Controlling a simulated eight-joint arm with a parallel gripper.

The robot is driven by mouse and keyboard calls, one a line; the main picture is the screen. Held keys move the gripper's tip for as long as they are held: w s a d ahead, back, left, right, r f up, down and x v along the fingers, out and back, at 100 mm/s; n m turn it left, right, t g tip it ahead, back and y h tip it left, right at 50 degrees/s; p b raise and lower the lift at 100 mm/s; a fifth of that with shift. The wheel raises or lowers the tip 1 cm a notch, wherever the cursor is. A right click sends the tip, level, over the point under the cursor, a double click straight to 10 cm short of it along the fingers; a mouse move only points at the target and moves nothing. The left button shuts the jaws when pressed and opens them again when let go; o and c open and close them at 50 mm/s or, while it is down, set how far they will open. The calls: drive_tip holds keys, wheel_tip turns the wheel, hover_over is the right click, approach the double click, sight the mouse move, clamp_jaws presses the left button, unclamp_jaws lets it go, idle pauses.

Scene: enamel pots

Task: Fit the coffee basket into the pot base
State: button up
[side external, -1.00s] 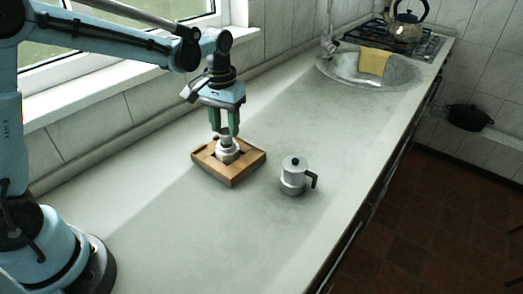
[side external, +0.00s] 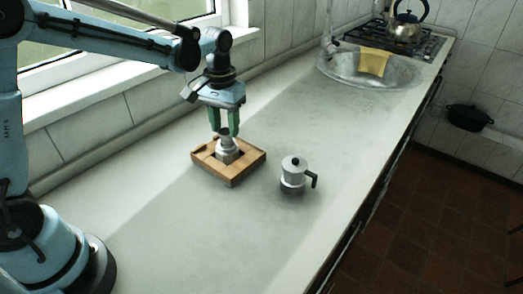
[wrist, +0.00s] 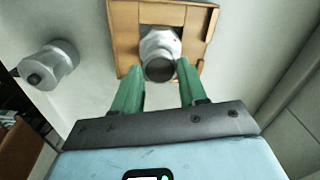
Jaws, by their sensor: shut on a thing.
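The pot base (side external: 226,157), a faceted silver vessel, stands in the wooden tray (side external: 255,163). It also shows in the wrist view (wrist: 161,40), just beyond my fingertips. My gripper (side external: 225,132) is above the tray, shut on the grey metal coffee basket (side external: 225,143). In the wrist view the round basket (wrist: 159,70) lies between the two green fingers (wrist: 160,80) and overlaps the near part of the base. The basket is over the base and looks close to or touching its top. Its lower part is hidden, so I cannot tell how deep it sits.
A pot top with a dark handle (side external: 294,173) stands on the counter (side external: 190,230) right of the tray. A sink (side external: 345,70) with a yellow cloth (side external: 373,62) and a stove with a kettle (side external: 406,27) lie farther back. The front counter is clear.

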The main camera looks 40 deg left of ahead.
drive_tip(key=shift+f, duration=1.3)
drive_tip(key=o, duration=1)
drive_tip(key=shift+r, duration=0.15)
wheel_tip(320, 180, up, 12)
drive_tip(key=f, duration=0.1)
drive_tip(key=s+f+m+t, duration=0.1)
drive_tip(key=s+t, duration=0.1)
drive_tip(key=s, duration=0.2)
drive_tip(key=s+f+t, duration=0.1)
drive_tip(key=s+t, duration=0.1)
drive_tip(key=s, duration=0.3)
drive_tip(key=s+f+m+t, duration=0.1)
drive_tip(key=s+t, duration=0.2)
drive_tip(key=s, duration=0.1)
drive_tip(key=shift+s+d+f+m, duration=0.25)
drive_tip(key=shift+d+f+m, duration=0.05)
drive_tip(key=shift+d+f, duration=0.1)
